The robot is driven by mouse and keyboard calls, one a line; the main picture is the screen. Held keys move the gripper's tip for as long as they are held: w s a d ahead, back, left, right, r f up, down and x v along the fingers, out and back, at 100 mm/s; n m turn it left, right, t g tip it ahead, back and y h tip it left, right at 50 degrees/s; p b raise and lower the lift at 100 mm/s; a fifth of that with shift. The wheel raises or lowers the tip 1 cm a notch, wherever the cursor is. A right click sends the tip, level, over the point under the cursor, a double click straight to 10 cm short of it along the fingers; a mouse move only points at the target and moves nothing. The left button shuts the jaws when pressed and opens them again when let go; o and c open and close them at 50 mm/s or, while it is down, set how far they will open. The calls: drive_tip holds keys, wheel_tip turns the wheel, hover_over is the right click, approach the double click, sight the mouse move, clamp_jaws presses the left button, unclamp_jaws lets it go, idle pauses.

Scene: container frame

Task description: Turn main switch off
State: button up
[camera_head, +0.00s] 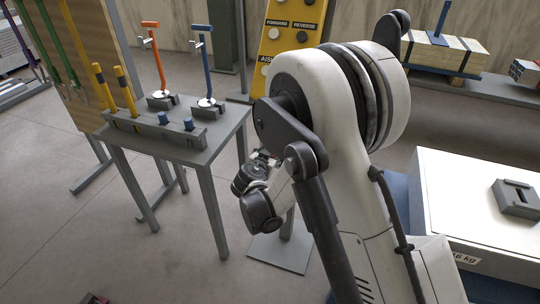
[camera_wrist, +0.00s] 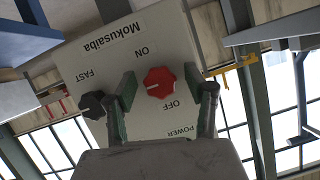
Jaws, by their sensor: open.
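The red knob (camera_wrist: 160,82) sits on a pale control box (camera_wrist: 105,60) in the wrist view, where the lettering appears upside down. "ON" and "OFF" are printed on opposite sides of the knob, with "POWER" near the box edge. A white mark shows on the knob's left part; I cannot tell which setting it indicates. My gripper (camera_wrist: 161,76) is open, with one finger on each side of the red knob; contact is unclear. A black knob (camera_wrist: 92,104) marked "FAST" lies beside the left finger. In the head view, my arm hides most of the box.
A grey table (camera_head: 180,140) with an orange lever (camera_head: 155,55), a blue lever (camera_head: 207,70) and yellow handles (camera_head: 125,90) stands left of my arm. A yellow panel (camera_head: 285,40) stands behind. A white case (camera_head: 475,200) is at right. The floor at lower left is mostly clear.

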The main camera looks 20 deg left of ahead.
drive_tip(key=c, duration=1.1)
drive_tip(key=shift+c, duration=0.2)
drive_tip(key=n+h+b, duration=0.2)
drive_tip(key=n, duration=0.1)
drive_tip(key=shift+f+b, duration=0.1)
drive_tip(key=shift+b, duration=0.2)
drive_tip(key=n+h+b, duration=0.2)
drive_tip(key=n, duration=0.1)
drive_tip(key=shift+a, duration=0.1)
drive_tip(key=n+t+h+b, duration=0.1)
drive_tip(key=n+h+b, duration=0.1)
drive_tip(key=n+b, duration=0.1)
drive_tip(key=shift+f+n, duration=0.1)
drive_tip(key=shift+n, duration=0.5)
drive_tip(key=shift+n+t+h+b, duration=0.6)
drive_tip(key=shift+n+h+b, duration=0.1)
drive_tip(key=shift+n, duration=0.7)
